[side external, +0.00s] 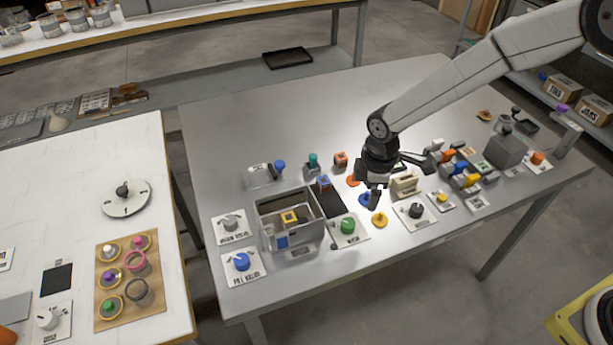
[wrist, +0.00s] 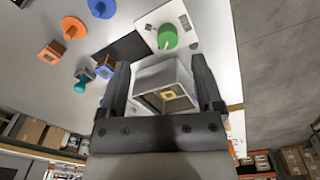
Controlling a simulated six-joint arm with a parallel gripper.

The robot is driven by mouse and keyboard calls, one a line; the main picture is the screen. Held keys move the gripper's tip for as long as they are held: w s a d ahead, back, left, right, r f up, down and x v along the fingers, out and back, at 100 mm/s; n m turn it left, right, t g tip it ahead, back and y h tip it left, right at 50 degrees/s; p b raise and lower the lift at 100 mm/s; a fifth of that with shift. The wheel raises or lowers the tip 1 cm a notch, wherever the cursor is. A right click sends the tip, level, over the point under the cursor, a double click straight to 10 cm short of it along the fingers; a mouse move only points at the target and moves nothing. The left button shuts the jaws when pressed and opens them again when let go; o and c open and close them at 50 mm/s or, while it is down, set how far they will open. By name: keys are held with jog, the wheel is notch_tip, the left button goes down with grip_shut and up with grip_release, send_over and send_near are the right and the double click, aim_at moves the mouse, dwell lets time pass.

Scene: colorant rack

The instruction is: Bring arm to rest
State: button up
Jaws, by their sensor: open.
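My gripper (side external: 388,180) hangs above the right-centre of the metal table (side external: 290,125) in the side external view. In the wrist view my gripper (wrist: 161,64) has its two dark fingers spread apart with nothing held between them. A grey open-topped box (wrist: 165,78) with a yellow-marked piece inside shows beyond the fingers. The same box (side external: 268,208) stands near the table's front left in the side external view. What lies directly under my gripper is partly hidden by it.
A green knob (side external: 347,226), a blue knob (side external: 242,261) and a yellow piece (side external: 379,219) sit near the table's front. Coloured blocks and a grey block (side external: 507,149) crowd the right. The table's back is largely clear. A white table (side external: 80,190) stands left.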

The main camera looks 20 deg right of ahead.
jog(key=s+d+r+m+t, duration=0.1)
jog(key=s+d+r+m, duration=0.3)
jog(key=s+d+m, duration=0.2)
jog(key=s+d+r+m+t, duration=0.1)
jog(key=s+d+r+m, duration=0.4)
jog(key=s+d+m, duration=0.2)
jog(key=s+d, duration=0.2)
jog(key=d, duration=0.1)
jog(key=shift+s+m, duration=0.25)
jog(key=shift+m, duration=0.05)
